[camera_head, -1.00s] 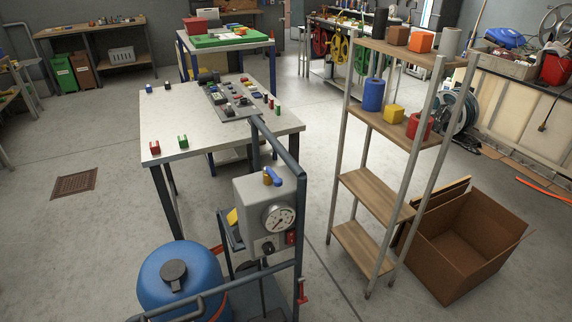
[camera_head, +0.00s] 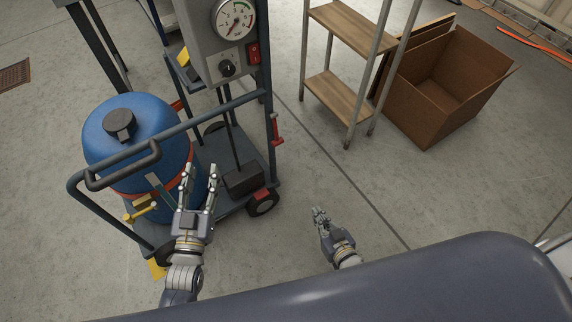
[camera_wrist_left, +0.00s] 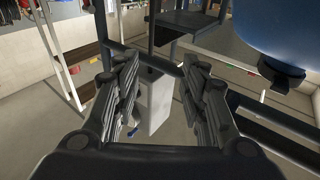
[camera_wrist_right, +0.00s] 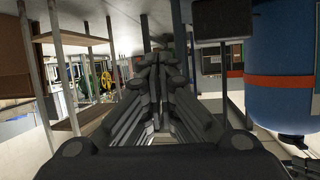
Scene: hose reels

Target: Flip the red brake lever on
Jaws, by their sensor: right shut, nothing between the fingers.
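A red lever (camera_head: 276,130) is on the right side of the cart frame in the head view, low on the dark upright. I take it for the brake lever. My left gripper (camera_head: 200,176) is open and empty over the cart, left of the lever and beside the blue tank (camera_head: 136,116). Its spread fingers also show in the left wrist view (camera_wrist_left: 160,72). My right gripper (camera_head: 319,212) is shut and empty, below and to the right of the lever, apart from the cart. Its closed fingers fill the middle of the right wrist view (camera_wrist_right: 162,72). I cannot make out the lever in either wrist view.
The cart (camera_head: 220,100) carries a grey box with a gauge (camera_head: 235,19) and a red switch (camera_head: 253,53). A black wheel (camera_head: 263,202) is at its lower right. A shelf (camera_head: 338,100) and an open cardboard box (camera_head: 445,85) stand to the right. The floor between is clear.

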